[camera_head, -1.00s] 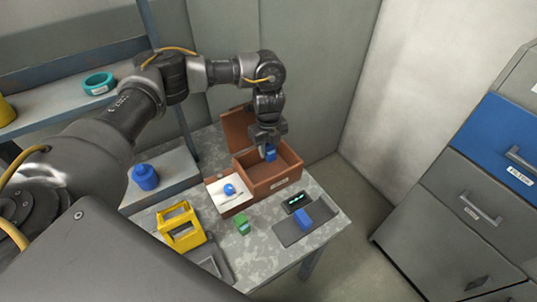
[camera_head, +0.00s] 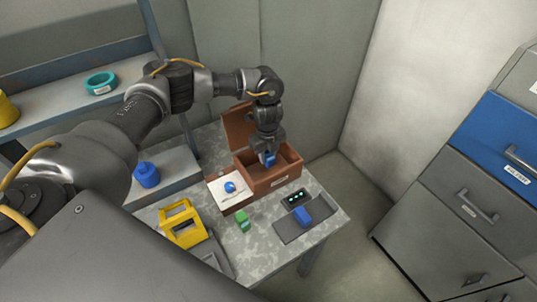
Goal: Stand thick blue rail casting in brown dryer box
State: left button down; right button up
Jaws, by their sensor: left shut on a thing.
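The brown dryer box (camera_head: 271,181) stands on the mottled grey table with its lid open at the back. My left gripper (camera_head: 268,152) points down over the box opening. It is shut on a blue casting (camera_head: 270,160), which is held upright at the box's opening; its lower end is partly hidden, so I cannot tell whether it touches the floor of the box. Another blue block (camera_head: 302,215) lies on a dark grey pad at the table's right. My right gripper does not show.
A white-topped stand with a blue knob (camera_head: 230,187) sits left of the box. A green piece (camera_head: 243,221), a yellow frame (camera_head: 182,224) and a dark display (camera_head: 295,197) are in front. A shelf (camera_head: 100,106) is at left, drawers (camera_head: 460,190) at right.

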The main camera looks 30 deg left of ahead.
pick_arm(q)
jog(key=c, duration=1.1)
grip_release()
jog(key=shift+r, duration=0.2)
notch_tip(320, 180, up, 13)
jog(key=shift+f+b, duration=0.15)
jog(key=shift+b, duration=0.6)
jog(key=shift+d, duration=0.1)
